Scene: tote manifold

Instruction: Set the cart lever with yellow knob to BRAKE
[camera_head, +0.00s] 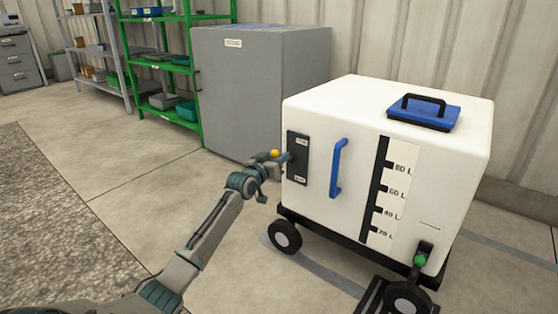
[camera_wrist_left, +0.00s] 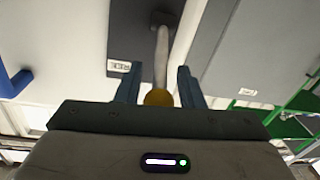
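The cart (camera_head: 330,115) is a white tank on a black wheeled base. On its left face is a dark lever panel (camera_head: 298,172) with a small label at each end, too small to read surely. The lever (camera_wrist_left: 162,55) sticks out from the panel and ends in a yellow knob (camera_head: 275,153). The knob also shows in the left wrist view (camera_wrist_left: 158,97). My left gripper (camera_wrist_left: 158,72) is open, with one finger on each side of the lever and visible gaps between. In the head view the gripper (camera_head: 277,158) partly hides the lever. My right gripper is not in view.
A blue handle (camera_head: 338,168) stands out beside the panel. A green knob (camera_head: 420,260) sits low on the cart's front corner. A grey cabinet (camera_head: 255,90) and a green shelf rack (camera_head: 187,75) stand behind. The floor to the left is clear.

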